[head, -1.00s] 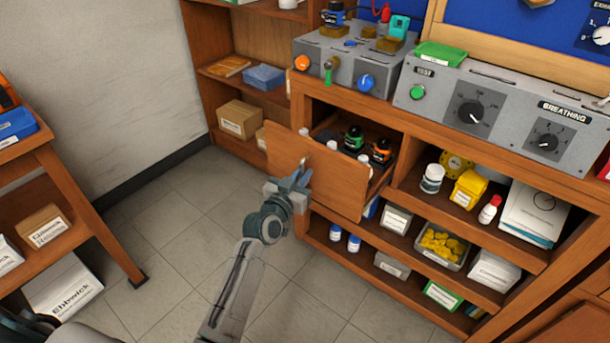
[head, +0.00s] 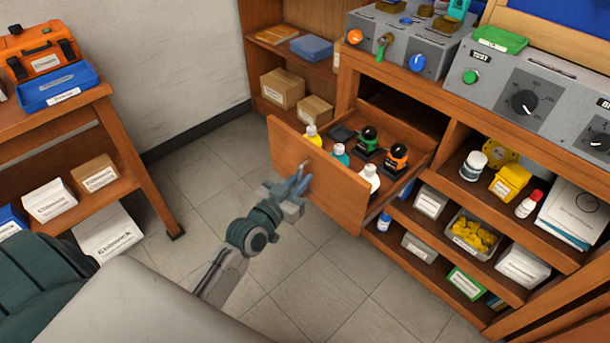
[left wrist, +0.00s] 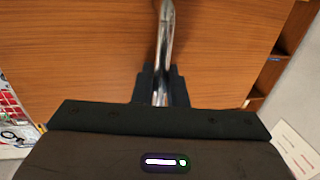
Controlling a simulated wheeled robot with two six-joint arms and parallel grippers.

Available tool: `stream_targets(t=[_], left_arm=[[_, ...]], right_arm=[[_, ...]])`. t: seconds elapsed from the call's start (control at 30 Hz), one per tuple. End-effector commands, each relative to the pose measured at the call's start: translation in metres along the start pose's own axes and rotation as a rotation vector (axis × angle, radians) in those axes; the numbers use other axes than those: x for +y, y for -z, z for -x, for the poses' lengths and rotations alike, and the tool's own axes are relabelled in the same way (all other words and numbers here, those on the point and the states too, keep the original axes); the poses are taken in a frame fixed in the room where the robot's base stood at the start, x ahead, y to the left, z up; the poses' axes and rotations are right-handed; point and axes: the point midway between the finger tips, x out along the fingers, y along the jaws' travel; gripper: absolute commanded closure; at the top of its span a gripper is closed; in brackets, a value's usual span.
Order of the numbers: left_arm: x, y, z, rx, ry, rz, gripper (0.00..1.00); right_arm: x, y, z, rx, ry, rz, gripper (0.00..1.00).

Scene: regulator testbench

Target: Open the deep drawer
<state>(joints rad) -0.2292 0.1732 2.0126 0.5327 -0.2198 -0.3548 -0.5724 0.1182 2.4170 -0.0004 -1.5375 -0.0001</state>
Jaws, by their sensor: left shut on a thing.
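The deep drawer (head: 322,192) stands pulled well out of the wooden bench in the head view. Inside it are several bottles and black-based items, among them a yellow bottle (head: 312,136), a white bottle (head: 369,179) and an orange-and-black item (head: 396,157). My left gripper (head: 298,186) is at the drawer front, shut on its metal handle. In the left wrist view the handle (left wrist: 164,45) runs down between the fingers (left wrist: 160,90) against the wooden front (left wrist: 80,50). My right gripper is not in view.
Shelves with bottles and boxes (head: 432,203) lie to the right of the drawer. Grey test panels (head: 420,50) stand on the bench top. A side table (head: 130,150) with an orange case (head: 42,48) is at left. The tiled floor (head: 320,270) before the drawer is clear.

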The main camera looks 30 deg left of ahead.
Motion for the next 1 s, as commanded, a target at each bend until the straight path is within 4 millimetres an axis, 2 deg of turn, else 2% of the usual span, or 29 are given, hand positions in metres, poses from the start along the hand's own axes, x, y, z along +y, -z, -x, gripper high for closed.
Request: stream_targets(t=[0.27,0.3,0.33,0.67,0.77,0.9,1.0], left_arm=[[0.0,-0.001,0.0,-0.001,0.0,0.001,1.0],[0.0,-0.001,0.0,-0.001,0.0,0.001,0.84],[0.0,-0.001,0.0,-0.001,0.0,0.001,0.83],[0.0,-0.001,0.004,-0.001,0.0,0.0,0.83],[0.0,-0.001,0.014,-0.002,0.0,0.0,0.83],[0.0,-0.001,0.038,-0.004,0.0,-0.002,0.83],[0.0,0.0,0.057,-0.004,-0.001,-0.001,0.83]], right_arm=[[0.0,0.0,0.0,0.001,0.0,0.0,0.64],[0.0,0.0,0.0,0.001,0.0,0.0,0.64],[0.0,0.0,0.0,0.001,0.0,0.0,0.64],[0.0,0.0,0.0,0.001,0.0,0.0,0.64],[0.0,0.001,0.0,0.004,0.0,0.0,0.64],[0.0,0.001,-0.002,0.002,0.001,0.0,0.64],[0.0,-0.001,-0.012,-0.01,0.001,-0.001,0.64]])
